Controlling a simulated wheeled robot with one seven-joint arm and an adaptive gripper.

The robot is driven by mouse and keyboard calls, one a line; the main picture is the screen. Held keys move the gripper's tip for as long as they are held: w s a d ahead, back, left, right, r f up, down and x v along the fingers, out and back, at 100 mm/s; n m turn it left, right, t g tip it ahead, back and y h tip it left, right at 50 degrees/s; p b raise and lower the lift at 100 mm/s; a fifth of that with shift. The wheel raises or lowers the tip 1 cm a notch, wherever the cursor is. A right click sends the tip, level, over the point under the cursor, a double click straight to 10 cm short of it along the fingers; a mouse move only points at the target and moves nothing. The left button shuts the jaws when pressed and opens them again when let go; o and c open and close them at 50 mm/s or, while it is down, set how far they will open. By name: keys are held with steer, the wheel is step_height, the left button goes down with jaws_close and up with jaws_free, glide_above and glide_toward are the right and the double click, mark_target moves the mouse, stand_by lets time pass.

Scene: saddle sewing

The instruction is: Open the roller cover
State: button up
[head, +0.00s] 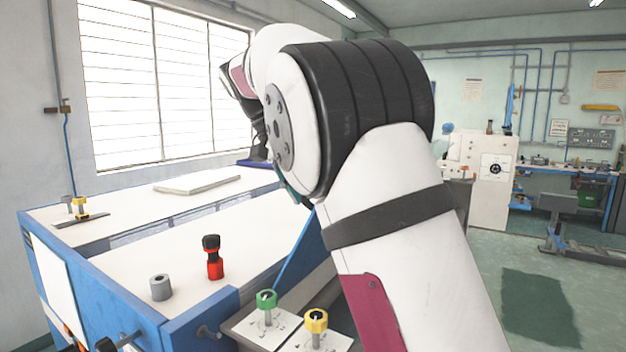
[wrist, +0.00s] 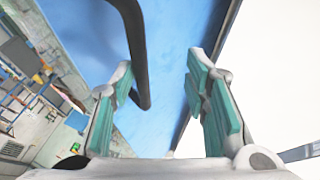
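In the wrist view, a black bar handle (wrist: 136,45) stands out from a blue panel (wrist: 175,40), which may be the roller cover; I cannot tell for sure. My gripper (wrist: 160,68) is open, with teal pads on both fingers. The handle shows between the fingers, much closer to the left one, and a gap separates it from the right finger. I cannot tell whether the left finger touches it. In the head view, my arm hides most of the gripper and the handle.
A long blue-framed machine has white tops (head: 190,225). On its near end stand a red-and-black piece (head: 213,258) and a grey cylinder (head: 161,287). Green (head: 266,300) and yellow (head: 316,320) knobs are in front. Open green floor (head: 540,300) lies to the right.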

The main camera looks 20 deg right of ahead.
steer(key=shift+r, duration=0.2)
stand_by(0.6)
steer(key=v, duration=0.7)
steer(key=shift+r, duration=0.2)
steer(key=shift+s, duration=0.15)
stand_by(0.3)
